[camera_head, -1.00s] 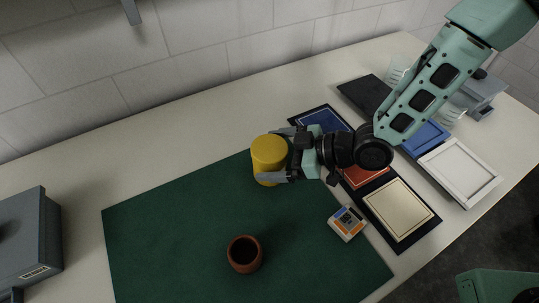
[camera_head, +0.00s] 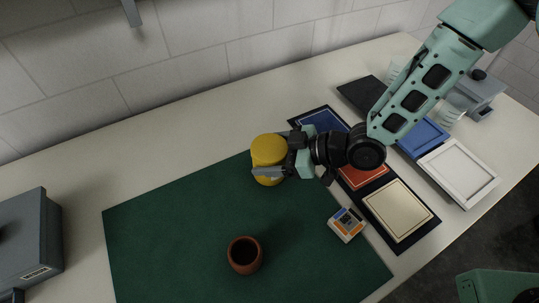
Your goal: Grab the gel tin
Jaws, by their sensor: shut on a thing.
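The gel tin appears to be the yellow cylinder (camera_head: 266,150) at the back edge of the green mat (camera_head: 170,235). My gripper (camera_head: 268,160) reaches it from the right and is shut on it, one finger across its front side. The other finger is mostly hidden behind the tin. The tin is upright; I cannot tell whether its base touches the mat.
A brown cup (camera_head: 244,255) stands at the mat's front. A small white, orange and blue box (camera_head: 346,225) lies at the mat's right edge. A dark panel with coloured fields (camera_head: 408,241) and a white tray (camera_head: 459,172) lie to the right. A grey case (camera_head: 35,240) stands far left.

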